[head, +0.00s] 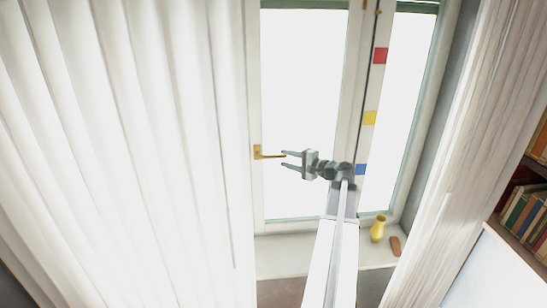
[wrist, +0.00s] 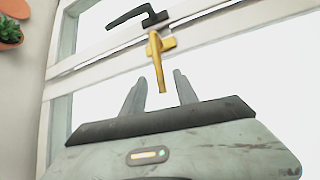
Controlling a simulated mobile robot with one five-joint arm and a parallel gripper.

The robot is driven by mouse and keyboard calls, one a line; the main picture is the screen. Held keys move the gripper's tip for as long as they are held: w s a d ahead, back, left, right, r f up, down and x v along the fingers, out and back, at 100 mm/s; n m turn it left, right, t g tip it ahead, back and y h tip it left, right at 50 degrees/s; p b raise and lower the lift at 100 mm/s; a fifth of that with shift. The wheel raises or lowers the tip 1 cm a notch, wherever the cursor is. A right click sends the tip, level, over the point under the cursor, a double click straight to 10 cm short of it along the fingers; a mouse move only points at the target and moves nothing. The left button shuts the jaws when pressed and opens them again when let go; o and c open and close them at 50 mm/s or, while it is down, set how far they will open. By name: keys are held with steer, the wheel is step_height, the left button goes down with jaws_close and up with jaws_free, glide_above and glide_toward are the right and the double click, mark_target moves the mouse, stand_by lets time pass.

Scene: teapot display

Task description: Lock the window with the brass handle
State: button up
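The brass handle (head: 267,155) is on the left side of the window frame in the head view, its lever horizontal and pointing right toward my gripper (head: 283,159). The window (head: 305,90) looks closed in its frame. In the wrist view the brass handle (wrist: 156,58) hangs toward my gripper (wrist: 159,82), its lever end showing between the two grey fingertips with a gap on each side. My gripper is open and holds nothing. Whether the lever end is fully between the fingers in depth is hard to tell.
A dark handle (wrist: 132,17) and a potted plant (wrist: 10,30) show in the wrist view. A yellow vase (head: 377,230) and a small brown object (head: 395,246) stand on the sill (head: 285,258). White curtains (head: 130,130) hang at both sides; bookshelves stand right.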

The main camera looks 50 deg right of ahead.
mark_target(279, 157)
steer(key=w, duration=0.5)
steer(key=shift+a+f, duration=0.35)
steer(key=shift+f, duration=0.05)
steer(key=shift+s, duration=0.1)
jaws_close()
stand_by(0.9)
